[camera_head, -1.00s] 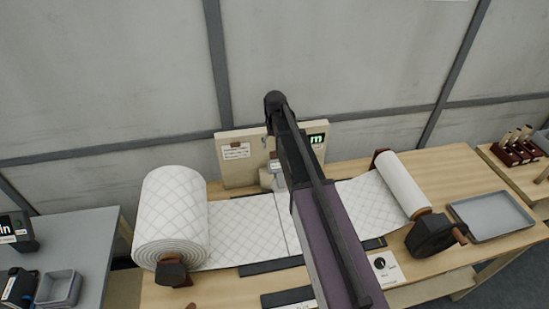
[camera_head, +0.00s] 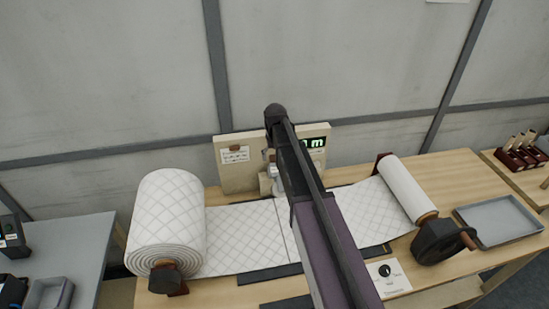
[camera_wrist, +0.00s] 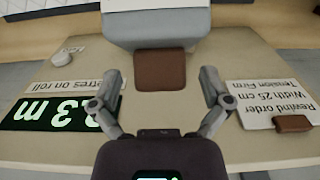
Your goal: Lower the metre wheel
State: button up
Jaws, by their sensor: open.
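The metre wheel's grey block (camera_wrist: 158,25) fills the top middle of the wrist view, with a brown pad (camera_wrist: 160,70) below it. In the head view a grey and beige part of the mechanism (camera_head: 273,172) shows beside my arm, against the beige panel; the arm hides the rest. My gripper (camera_wrist: 160,80) is open and empty, its two fingers apart on either side of the brown pad, with gaps to both. I cannot tell the depth between fingers and pad. White quilted wadding (camera_head: 240,235) runs across the bench below.
The beige panel (camera_head: 238,175) carries a label and a lit display (camera_wrist: 50,112). A large wadding roll (camera_head: 168,220) stands left, a smaller roll (camera_head: 405,187) with a dark crank (camera_head: 438,240) right. A grey tray (camera_head: 497,220) lies at the right edge.

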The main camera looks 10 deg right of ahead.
jog(key=shift+c, duration=0.2)
jog(key=c, duration=1.3)
